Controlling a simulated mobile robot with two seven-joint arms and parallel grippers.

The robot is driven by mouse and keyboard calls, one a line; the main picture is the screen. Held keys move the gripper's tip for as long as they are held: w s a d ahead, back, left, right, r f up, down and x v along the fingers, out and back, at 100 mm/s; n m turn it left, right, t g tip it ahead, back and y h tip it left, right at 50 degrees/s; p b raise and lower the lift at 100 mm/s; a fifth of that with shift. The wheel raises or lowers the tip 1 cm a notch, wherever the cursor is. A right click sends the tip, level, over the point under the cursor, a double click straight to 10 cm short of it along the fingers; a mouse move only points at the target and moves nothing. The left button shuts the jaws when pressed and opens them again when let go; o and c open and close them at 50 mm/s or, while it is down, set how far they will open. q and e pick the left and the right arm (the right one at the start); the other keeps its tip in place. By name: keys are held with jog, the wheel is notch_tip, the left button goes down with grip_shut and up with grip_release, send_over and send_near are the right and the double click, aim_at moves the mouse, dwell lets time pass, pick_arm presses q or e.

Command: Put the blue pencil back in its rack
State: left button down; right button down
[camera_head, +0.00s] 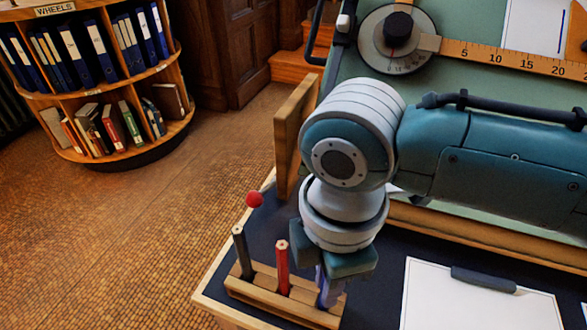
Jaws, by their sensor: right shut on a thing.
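A wooden rack (262,298) stands on the dark desk top near the front left corner. A black pencil (242,254) and a red pencil (282,268) stand upright in it. My right gripper (328,288) points down over the rack's right end and is shut on the blue pencil (324,292). The blue pencil is roughly upright, and its lower part is at the rack's right end. The fingers and wrist hide much of it, so I cannot tell how deep it sits. My left gripper is not in view.
A clipboard with white paper (470,305) lies right of the rack. A red ball (254,199) is behind the black pencil. A drafting board (470,85) with a ruler (510,60) rises behind my arm. A round bookshelf (110,84) stands on the floor at the left.

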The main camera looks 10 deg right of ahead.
jog(key=shift+f, duration=0.35)
jog(key=c, duration=0.8)
grip_release()
jog(key=shift+o, duration=0.2)
jog(key=shift+r, duration=0.1)
notch_tip(320, 180, up, 10)
jog(key=shift+f+p, duration=0.1)
jog(key=shift+p, duration=1.1)
